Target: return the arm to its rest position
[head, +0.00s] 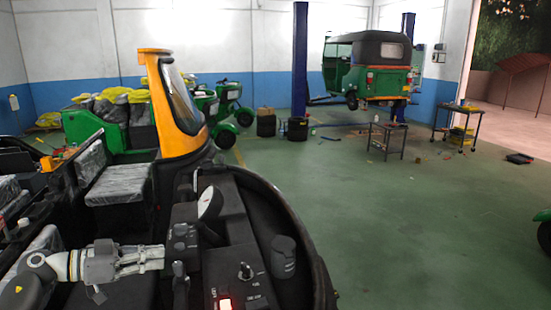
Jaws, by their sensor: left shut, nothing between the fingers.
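My left arm (62,265) comes in low at the left. Its grey and white left gripper (160,258) points right, with the fingers shut and empty. It is in front of a dark seat area and left of a black control console (240,270) with knobs, levers and a lit red switch. I cannot tell whether it touches anything there. My right arm and gripper are not in view.
A green rickshaw (385,84) with a dark roof is raised at blue lift posts (300,60). A yellow-framed windscreen (180,95) and a plastic-covered seat (118,180) stand close by. Two small tables (387,128) are at the back. The green floor (420,230) at right is mostly clear.

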